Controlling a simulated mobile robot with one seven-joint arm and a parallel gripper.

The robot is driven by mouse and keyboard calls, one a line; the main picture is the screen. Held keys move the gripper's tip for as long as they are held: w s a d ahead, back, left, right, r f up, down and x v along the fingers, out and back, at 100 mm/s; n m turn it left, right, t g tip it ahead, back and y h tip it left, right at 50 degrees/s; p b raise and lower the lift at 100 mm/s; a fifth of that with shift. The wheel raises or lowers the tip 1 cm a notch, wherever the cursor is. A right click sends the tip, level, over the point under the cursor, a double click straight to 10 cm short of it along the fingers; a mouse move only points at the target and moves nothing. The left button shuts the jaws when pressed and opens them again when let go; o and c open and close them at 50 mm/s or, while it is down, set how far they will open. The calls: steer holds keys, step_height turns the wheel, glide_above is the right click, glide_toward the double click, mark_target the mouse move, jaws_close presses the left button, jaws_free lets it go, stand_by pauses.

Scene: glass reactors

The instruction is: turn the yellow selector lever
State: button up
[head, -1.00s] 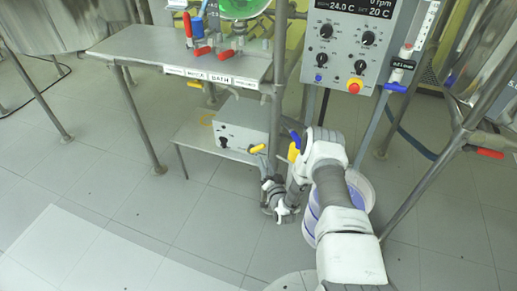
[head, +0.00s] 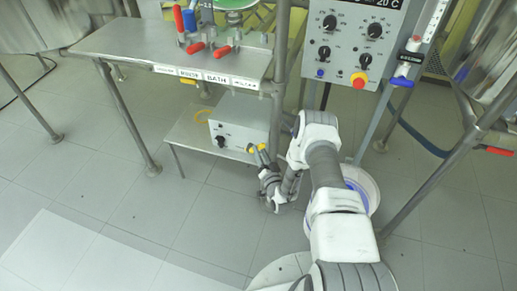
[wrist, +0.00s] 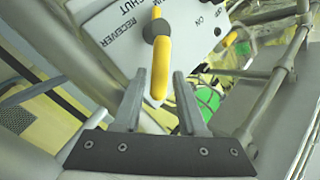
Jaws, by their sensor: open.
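The yellow selector lever (wrist: 160,68) hangs down from a dark round hub on a pale plate marked SHUT, RECEIVER and ON in the wrist view. My gripper (wrist: 160,101) is open, with one grey finger on each side of the lever's lower end. I see no clear contact between the fingers and the lever. In the head view small yellow parts (head: 251,148) show by the end of my arm, below the bench; I cannot tell which one is the lever. My gripper is small and partly hidden there.
A second yellow handle (wrist: 229,39) sits to the right in the wrist view. In the head view a grey box (head: 240,122) stands on a low shelf behind the gripper. A control panel (head: 345,50) is above right. A white bucket (head: 368,185) stands behind my arm. The floor at left is clear.

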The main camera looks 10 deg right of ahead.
steer(key=shift+w, duration=0.2)
jaws_close()
stand_by(1.5)
